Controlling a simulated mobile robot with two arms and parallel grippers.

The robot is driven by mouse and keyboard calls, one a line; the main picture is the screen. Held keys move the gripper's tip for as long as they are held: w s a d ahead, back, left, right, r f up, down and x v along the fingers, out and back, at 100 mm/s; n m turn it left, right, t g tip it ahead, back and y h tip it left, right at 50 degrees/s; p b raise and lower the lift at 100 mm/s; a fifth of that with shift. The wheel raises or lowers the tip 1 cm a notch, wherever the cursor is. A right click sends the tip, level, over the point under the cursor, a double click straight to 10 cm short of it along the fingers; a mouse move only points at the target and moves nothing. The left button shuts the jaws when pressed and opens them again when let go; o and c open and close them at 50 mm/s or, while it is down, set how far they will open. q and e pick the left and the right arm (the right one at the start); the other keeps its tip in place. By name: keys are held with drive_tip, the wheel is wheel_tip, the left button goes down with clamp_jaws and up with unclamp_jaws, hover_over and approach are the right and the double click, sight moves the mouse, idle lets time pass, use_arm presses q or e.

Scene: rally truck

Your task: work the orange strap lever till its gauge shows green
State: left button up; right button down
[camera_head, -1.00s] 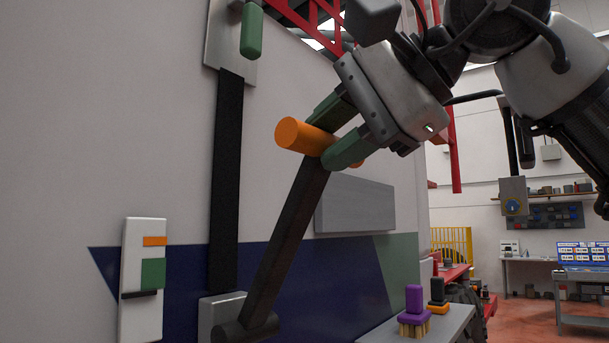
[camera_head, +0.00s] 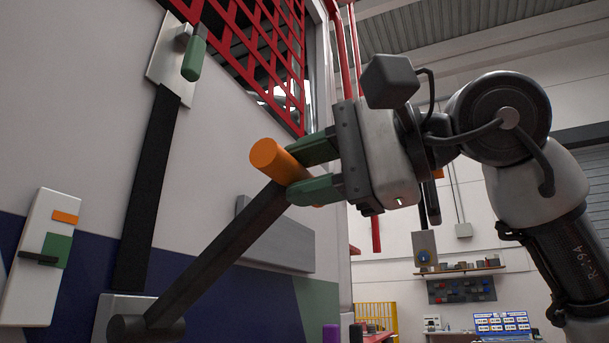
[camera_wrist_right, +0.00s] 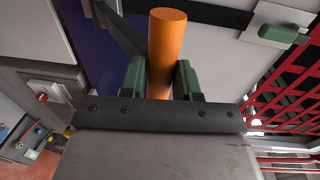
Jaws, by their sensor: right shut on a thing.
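The lever is a dark bar (camera_head: 225,252) with an orange cylinder grip (camera_head: 275,158) at its upper end, leaning up and right from a pivot low on the wall. My right gripper (camera_head: 302,172) is shut on the orange grip, one green finger above and one below. The right wrist view shows the grip (camera_wrist_right: 167,50) between both fingers. The gauge is a white plate (camera_head: 30,285) with an orange patch (camera_head: 65,217) above a green patch (camera_head: 57,243). Its black pointer (camera_head: 38,258) crosses the lower part of the green. My left gripper is out of view.
A black strap (camera_head: 147,190) runs up the wall to a grey plate (camera_head: 165,62) with a green-ended peg (camera_head: 195,58). A red lattice (camera_head: 255,50) is above. A grey block (camera_head: 275,235) juts from the wall behind the lever.

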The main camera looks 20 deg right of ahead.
drive_tip(key=c, duration=0.8)
unclamp_jaws()
drive_tip(key=shift+c, duration=0.2)
drive_tip(key=b+v, duration=0.1)
drive_tip(key=v, duration=0.9)
drive_tip(key=shift+s+d, duration=0.3)
